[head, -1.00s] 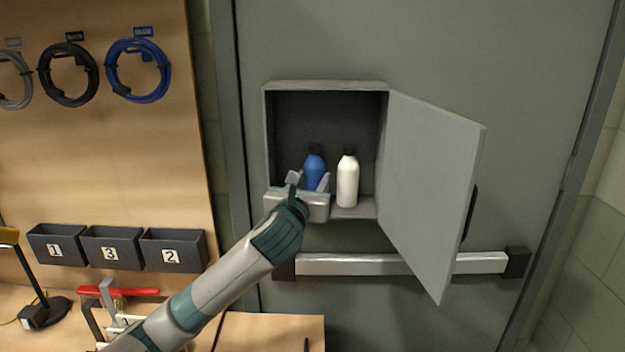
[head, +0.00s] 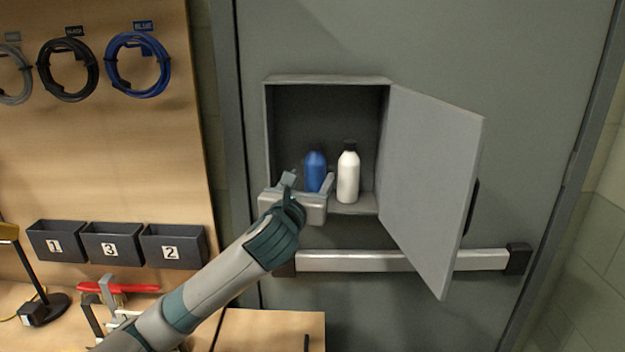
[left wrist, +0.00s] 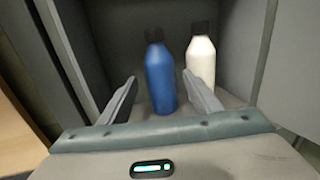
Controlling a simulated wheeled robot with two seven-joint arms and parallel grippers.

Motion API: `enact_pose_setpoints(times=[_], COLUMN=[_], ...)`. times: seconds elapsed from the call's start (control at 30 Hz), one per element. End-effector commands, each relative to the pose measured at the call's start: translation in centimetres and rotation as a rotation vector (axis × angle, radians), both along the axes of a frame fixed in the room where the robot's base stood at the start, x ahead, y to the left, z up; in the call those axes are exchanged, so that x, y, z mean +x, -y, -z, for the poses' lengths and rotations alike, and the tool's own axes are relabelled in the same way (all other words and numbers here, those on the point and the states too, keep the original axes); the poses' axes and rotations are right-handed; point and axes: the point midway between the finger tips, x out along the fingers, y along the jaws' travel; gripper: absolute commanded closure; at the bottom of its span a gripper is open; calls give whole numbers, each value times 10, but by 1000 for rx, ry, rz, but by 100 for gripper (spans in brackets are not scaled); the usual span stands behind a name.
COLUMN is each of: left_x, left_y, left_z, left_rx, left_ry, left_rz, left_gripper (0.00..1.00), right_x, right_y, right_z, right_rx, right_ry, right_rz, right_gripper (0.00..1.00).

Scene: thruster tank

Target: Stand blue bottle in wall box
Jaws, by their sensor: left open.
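The blue bottle (head: 315,168) stands upright inside the grey wall box (head: 327,80), left of a white bottle (head: 348,177). My left gripper (head: 308,183) is at the front opening of the box, open, with its fingers pointing in. In the left wrist view the blue bottle (left wrist: 159,78) stands on the box floor between and beyond the two spread fingers (left wrist: 160,98). The right finger is in front of the lower part of the white bottle (left wrist: 201,62). In the head view the gripper hides the blue bottle's base. My right gripper is not in view.
The box door (head: 430,180) stands open to the right. A push bar (head: 380,261) crosses the grey door below the box. Numbered bins (head: 110,243) and cable coils (head: 138,65) hang on the wooden board at left. A desk lamp (head: 40,300) stands at lower left.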

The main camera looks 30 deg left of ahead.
Motion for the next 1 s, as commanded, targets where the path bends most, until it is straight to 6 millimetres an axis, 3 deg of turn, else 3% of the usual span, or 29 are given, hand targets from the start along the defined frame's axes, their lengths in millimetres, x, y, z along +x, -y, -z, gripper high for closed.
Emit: enact_pose_setpoints(times=[0.37,0.43,1.0], left_x=[-61,-61,-83], left_y=[20,20,27], left_z=[2,-4,-2], left_rx=[2,0,-1], left_ry=[2,-3,-2], left_rz=[2,-1,-1], left_gripper=[42,42,42], right_x=[0,1,0], right_y=[2,2,5], right_z=[19,3,-52], right_rx=[-2,-2,-5], right_ry=[0,0,0], right_rz=[0,-1,-2], right_gripper=[69,69,69])
